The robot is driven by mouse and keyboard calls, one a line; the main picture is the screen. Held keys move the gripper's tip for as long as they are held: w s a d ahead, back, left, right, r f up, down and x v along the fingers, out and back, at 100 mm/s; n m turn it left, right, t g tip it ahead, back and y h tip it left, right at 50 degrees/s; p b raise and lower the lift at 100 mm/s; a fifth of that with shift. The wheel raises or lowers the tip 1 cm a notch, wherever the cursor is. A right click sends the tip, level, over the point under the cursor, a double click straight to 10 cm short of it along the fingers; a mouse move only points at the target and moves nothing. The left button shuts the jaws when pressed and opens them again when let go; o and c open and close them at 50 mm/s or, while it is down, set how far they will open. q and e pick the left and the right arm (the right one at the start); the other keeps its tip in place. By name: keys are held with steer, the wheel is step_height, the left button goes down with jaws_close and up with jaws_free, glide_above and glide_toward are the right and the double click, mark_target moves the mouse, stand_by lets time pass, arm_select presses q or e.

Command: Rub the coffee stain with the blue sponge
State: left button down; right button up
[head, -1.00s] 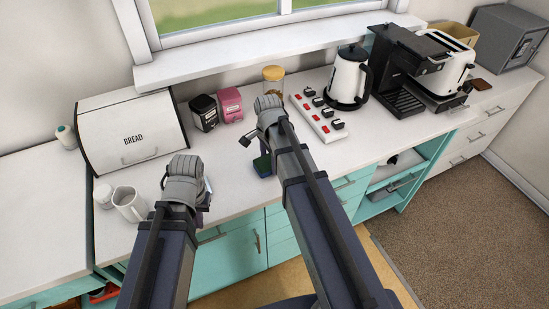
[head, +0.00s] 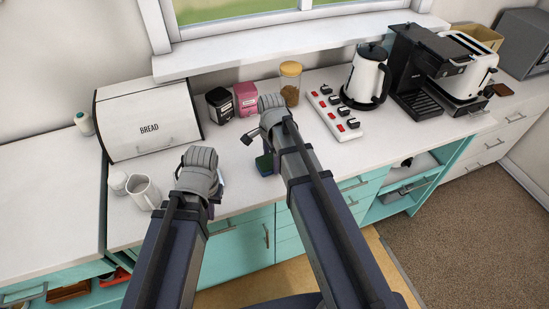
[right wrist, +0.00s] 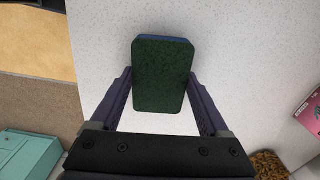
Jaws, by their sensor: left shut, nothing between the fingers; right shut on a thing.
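The sponge (right wrist: 163,75) shows a dark green face and a thin blue edge in the right wrist view. My right gripper (right wrist: 160,92) is shut on it, one finger on each side. In the head view the sponge (head: 264,165) peeks out under my right gripper (head: 268,152), over the counter's front part; I cannot tell whether it touches the counter. My left gripper (head: 216,194) is shut and empty above the counter's front edge, to the left of the sponge. I see no coffee stain in either view; my arms hide part of the counter.
A white mug (head: 144,192) and a small white jar (head: 118,182) stand left of my left gripper.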

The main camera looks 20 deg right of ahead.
steer(key=shift+w+d+f, duration=0.1)
steer(key=shift+w+d, duration=0.05)
steer(key=shift+d, duration=1.85)
steer(key=shift+w+d, duration=0.2)
steer(key=shift+d, duration=1.85)
steer(key=shift+d, duration=0.15)
steer(key=shift+w+d, duration=0.15)
steer(key=shift+d, duration=1.45)
steer(key=shift+d+r+p, duration=0.1)
steer(key=shift+r+p, duration=0.6)
steer(key=shift+r, duration=0.05)
step_height(320, 180, up, 4)
steer(key=p, duration=0.4)
steer(key=shift+r, duration=0.25)
